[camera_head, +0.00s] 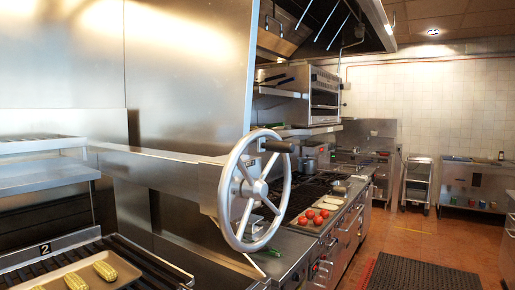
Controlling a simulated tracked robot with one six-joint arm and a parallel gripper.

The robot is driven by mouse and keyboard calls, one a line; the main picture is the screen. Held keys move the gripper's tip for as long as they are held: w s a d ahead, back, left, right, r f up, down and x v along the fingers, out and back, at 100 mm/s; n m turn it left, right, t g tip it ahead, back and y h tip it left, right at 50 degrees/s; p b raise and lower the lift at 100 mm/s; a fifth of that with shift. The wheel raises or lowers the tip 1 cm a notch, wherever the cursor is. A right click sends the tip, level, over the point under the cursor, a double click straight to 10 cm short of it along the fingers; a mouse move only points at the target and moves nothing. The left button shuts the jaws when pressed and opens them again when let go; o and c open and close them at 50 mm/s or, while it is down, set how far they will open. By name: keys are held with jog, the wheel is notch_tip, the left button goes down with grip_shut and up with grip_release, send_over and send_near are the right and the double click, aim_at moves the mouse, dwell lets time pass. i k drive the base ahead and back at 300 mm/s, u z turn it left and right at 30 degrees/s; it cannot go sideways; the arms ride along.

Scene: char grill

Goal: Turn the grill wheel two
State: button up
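The grill wheel (226,187) is a large silver spoked handwheel in the middle of the view, upright and seen at an angle. It sits at the right end of a horizontal metal beam (160,168). A dark handle (277,146) sticks out to the right near the top of its rim. A plate marked 2 (45,249) is at the lower left, on the grill (150,262) with dark bars. My gripper is not in view, and nothing is seen touching the wheel.
Behind the wheel, a counter holds a tray of tomatoes (310,216) beside a stove. A dark mat (420,273) lies on the brown floor, which is otherwise mostly clear at the right.

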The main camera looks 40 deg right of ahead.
aim_at(253, 189)
jog(key=u, duration=1.35)
jog(key=k, duration=0.95)
jog(key=z, duration=0.8)
jog(key=i, duration=0.5)
